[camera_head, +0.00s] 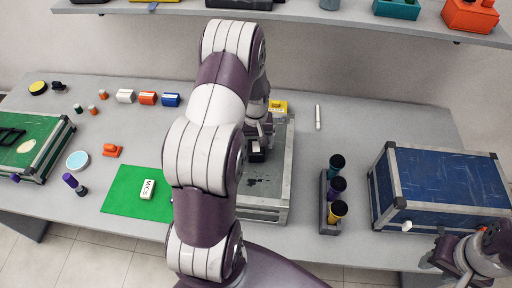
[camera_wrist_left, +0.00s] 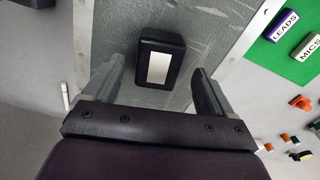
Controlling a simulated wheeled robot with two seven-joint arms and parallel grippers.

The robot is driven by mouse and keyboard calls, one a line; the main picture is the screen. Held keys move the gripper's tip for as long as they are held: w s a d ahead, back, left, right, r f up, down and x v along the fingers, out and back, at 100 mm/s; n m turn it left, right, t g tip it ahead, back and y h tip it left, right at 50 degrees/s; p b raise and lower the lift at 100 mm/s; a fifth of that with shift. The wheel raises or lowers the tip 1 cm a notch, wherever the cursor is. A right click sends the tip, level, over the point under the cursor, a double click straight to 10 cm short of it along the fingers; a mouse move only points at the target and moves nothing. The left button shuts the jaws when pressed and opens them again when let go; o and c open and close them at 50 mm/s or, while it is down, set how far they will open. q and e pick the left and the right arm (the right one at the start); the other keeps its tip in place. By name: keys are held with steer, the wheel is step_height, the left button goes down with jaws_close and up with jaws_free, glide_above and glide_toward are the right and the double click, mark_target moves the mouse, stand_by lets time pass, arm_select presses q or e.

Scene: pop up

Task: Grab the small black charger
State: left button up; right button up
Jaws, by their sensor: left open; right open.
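The small black charger (camera_wrist_left: 160,58), a black block with a pale rectangle on its face, lies on the grey metal surface of a case (camera_head: 265,205). In the head view the charger (camera_head: 257,156) shows just below my left gripper (camera_head: 258,142). In the left wrist view my left gripper (camera_wrist_left: 160,80) is open, with one finger on each side of the charger and gaps between; I see no grip on it. My left arm hides part of the case. My right gripper (camera_head: 468,258) is at the lower right corner, open and empty, near the blue case.
A green mat (camera_head: 120,195) with a MICS block (camera_head: 148,189) lies left of my arm. A holder with coloured cylinders (camera_head: 332,215) and a blue case (camera_head: 440,180) stand right. A yellow item (camera_head: 278,107) sits behind. A shelf (camera_head: 330,20) crosses the top.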

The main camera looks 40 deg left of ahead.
mark_target(256, 146)
arm_select(q)
step_height(256, 146, down, 3)
steer(key=shift+s+r, duration=0.1)
steer(key=shift+r, duration=0.1)
steer(key=shift+w+d+f, duration=0.2)
steer(key=shift+w+f, duration=0.05)
steer(key=shift+s+a, duration=0.15)
steer(key=c, duration=1.2)
steer(key=shift+r, duration=0.15)
